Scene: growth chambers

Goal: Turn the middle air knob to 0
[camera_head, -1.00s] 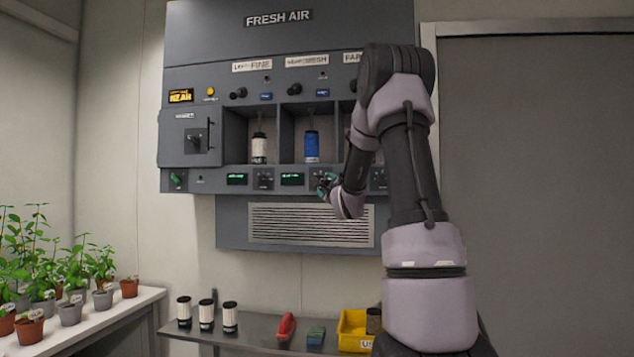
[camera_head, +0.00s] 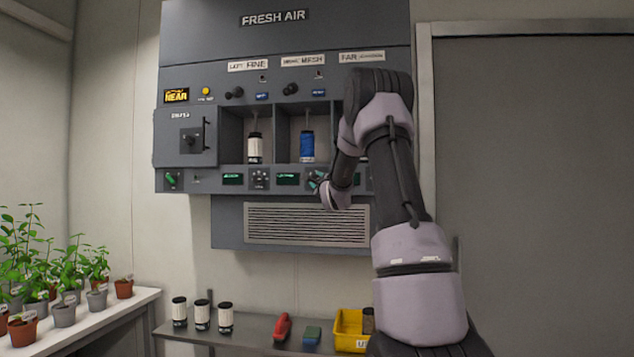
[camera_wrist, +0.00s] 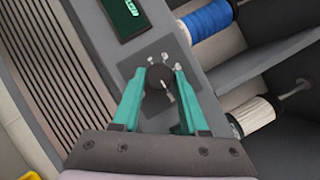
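The middle air knob (camera_wrist: 158,79) is a dark round knob with light marks around it, on a grey plate in the wrist view. My gripper (camera_wrist: 161,70) has its two teal fingers on either side of this knob. The left finger appears to meet its edge; I cannot tell whether both fingers press on it. In the head view my gripper (camera_head: 317,182) is at the panel's lower strip below the blue canister (camera_head: 307,147) and covers most of the knob. The lit green display (camera_head: 288,179) is just left of it; its reading is illegible.
The left air knob (camera_head: 260,179) sits further left on the strip. A vent grille (camera_head: 306,224) lies below the panel. White canisters, a red tool (camera_head: 283,327) and a yellow bin (camera_head: 350,330) are on the bench below. Potted plants (camera_head: 64,314) stand at the left.

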